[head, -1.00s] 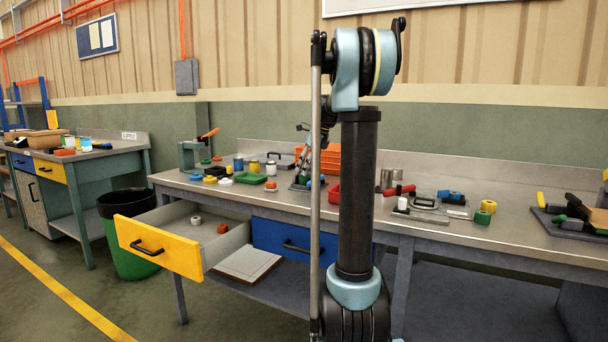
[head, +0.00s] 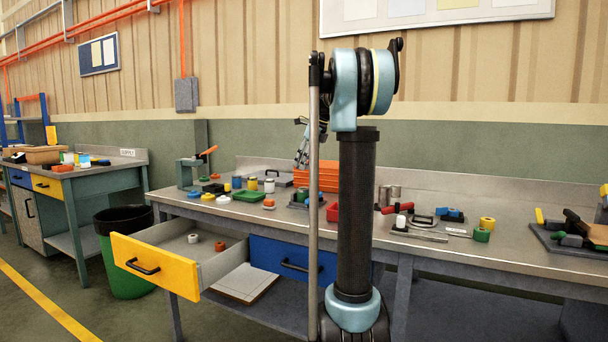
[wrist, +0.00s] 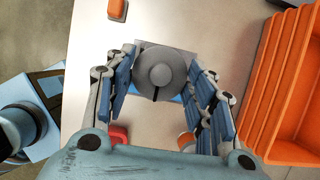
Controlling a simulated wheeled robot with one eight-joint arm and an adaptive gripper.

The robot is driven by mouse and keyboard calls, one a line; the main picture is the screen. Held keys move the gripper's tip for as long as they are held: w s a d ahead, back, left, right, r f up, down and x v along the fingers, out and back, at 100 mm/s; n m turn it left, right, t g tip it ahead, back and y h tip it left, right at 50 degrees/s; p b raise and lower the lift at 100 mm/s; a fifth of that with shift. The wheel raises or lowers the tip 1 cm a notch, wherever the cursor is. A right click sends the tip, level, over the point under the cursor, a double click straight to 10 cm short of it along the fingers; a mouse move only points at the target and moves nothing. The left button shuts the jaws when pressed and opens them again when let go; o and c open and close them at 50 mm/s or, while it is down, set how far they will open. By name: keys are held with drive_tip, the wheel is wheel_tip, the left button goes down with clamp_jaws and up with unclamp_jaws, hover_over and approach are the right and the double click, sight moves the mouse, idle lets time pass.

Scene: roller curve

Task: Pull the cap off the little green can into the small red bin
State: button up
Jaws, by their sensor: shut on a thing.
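My gripper (wrist: 163,76) is shut on a grey round cap (wrist: 162,70) with a raised middle, seen from above between the blue finger pads. The cap covers whatever is beneath it, so I cannot make out the little green can there. In the head view my gripper (head: 302,158) is above the bench, left of my arm's column, over a dark fixture (head: 299,203). The small red bin (head: 332,213) is on the bench, partly hidden by my arm. A red edge, likely the bin, shows below the left finger in the wrist view (wrist: 119,134).
Orange stacked trays (head: 327,172) stand close behind my gripper; they fill the right of the wrist view (wrist: 290,85). Several bottles, a green tray (head: 251,195) and small parts lie to the left. A yellow-fronted drawer (head: 155,267) is pulled out. Tools lie right of my arm.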

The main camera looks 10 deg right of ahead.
drive_tip(key=shift+r, duration=2.4)
